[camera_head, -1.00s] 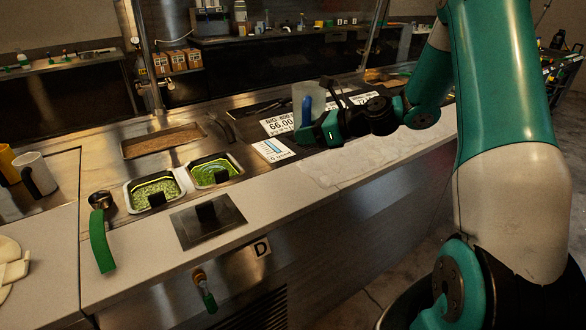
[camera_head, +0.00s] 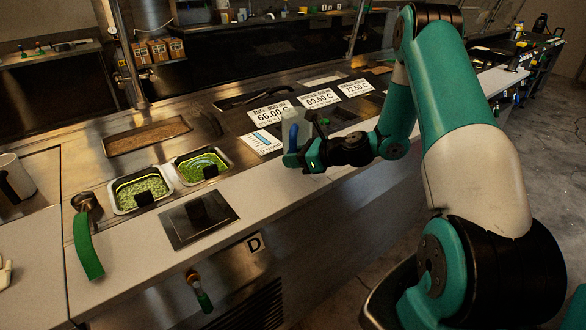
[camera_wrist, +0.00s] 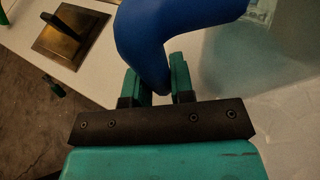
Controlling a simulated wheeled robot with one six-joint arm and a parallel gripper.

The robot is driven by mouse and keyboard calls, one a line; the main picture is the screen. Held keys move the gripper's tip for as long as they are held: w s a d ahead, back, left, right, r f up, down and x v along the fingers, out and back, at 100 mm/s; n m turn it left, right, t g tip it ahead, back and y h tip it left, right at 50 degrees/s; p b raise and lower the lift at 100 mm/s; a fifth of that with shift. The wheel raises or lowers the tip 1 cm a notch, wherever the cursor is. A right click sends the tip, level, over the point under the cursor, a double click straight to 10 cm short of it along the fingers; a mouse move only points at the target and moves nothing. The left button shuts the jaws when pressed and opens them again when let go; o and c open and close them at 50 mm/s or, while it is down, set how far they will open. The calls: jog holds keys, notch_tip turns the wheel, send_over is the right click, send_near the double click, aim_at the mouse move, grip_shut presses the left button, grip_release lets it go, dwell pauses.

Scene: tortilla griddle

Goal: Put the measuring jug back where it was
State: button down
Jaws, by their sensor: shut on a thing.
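The measuring jug is a see-through container with a blue handle (camera_head: 293,137). Its clear body (camera_head: 304,127) stands out only faintly against the counter in the head view. My gripper (camera_head: 296,158) is shut on the blue handle, which rises between the two fingers in the wrist view (camera_wrist: 165,60). The clear wall of the jug (camera_wrist: 265,60) fills the right of the wrist view. The jug is at the pale front counter strip, right of the blue-and-white card. Its base is hidden, so I cannot tell how high it is.
Two green-filled pans (camera_head: 141,192) and a dark square plate with a black block (camera_head: 198,219) lie left of my gripper. Price signs (camera_head: 271,114) and a blue-and-white card (camera_head: 262,142) lie behind it. The pale counter (camera_head: 262,205) in front is mostly clear.

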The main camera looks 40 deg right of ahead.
jog(key=shift+f, duration=1.9)
jog(key=shift+f, duration=0.2)
jog(key=c, duration=1)
grip_release()
jog(key=shift+r, duration=0.15)
